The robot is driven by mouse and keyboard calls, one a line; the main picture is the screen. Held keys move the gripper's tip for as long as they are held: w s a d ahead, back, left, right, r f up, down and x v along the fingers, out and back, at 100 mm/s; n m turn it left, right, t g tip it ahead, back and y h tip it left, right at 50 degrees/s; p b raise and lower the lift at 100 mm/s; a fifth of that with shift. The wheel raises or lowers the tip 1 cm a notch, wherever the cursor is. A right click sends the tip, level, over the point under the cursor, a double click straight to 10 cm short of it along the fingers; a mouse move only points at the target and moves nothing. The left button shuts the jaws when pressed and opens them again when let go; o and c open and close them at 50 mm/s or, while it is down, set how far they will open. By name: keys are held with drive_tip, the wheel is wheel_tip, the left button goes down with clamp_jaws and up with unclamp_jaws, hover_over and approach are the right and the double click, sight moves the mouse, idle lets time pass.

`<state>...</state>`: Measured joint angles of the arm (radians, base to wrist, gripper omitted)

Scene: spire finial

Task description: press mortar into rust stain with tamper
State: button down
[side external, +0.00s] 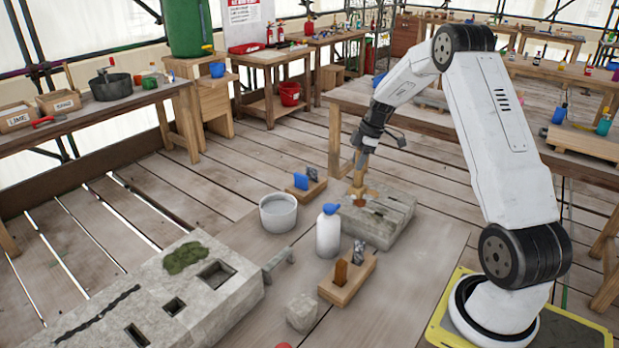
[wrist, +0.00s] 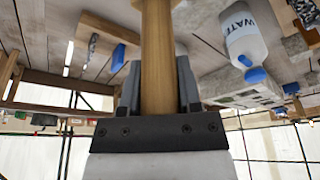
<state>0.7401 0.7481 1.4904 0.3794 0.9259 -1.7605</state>
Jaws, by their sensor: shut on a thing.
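My gripper (side external: 367,143) is shut on the wooden handle of the tamper (side external: 360,170) and holds it upright, foot down. In the wrist view, the jaws (wrist: 158,88) clasp the round handle (wrist: 158,45) from both sides. The tamper's foot is low over the grey stone block (side external: 392,230), at its back left part. A small rust-brown patch (side external: 359,204) shows on the block just below the foot. I cannot tell whether the foot touches the stone. Mortar cannot be made out there.
A white water bottle (side external: 328,234) and a grey bucket (side external: 278,213) stand left of the block. Wooden holders stand in front (side external: 347,278) and behind (side external: 307,187). A larger stone slab (side external: 180,290) with square holes lies at front left.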

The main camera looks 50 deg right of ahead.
drive_tip(key=shift+s+a+f, duration=0.1)
drive_tip(key=shift+a+f, duration=0.05)
drive_tip(key=shift+a, duration=0.65)
drive_tip(key=shift+a+f, duration=0.1)
drive_tip(key=shift+a, duration=0.7)
idle(0.4)
drive_tip(key=shift+s+r, duration=0.15)
drive_tip(key=shift+s, duration=0.65)
idle(0.4)
drive_tip(key=shift+w+d+r, duration=0.1)
drive_tip(key=shift+d+r, duration=0.05)
drive_tip(key=shift+d, duration=0.7)
drive_tip(key=shift+w+d+r, duration=0.1)
drive_tip(key=shift+d, duration=0.7)
idle(0.6)
drive_tip(key=shift+s+f, duration=0.1)
drive_tip(key=shift+s, duration=0.7)
idle(0.4)
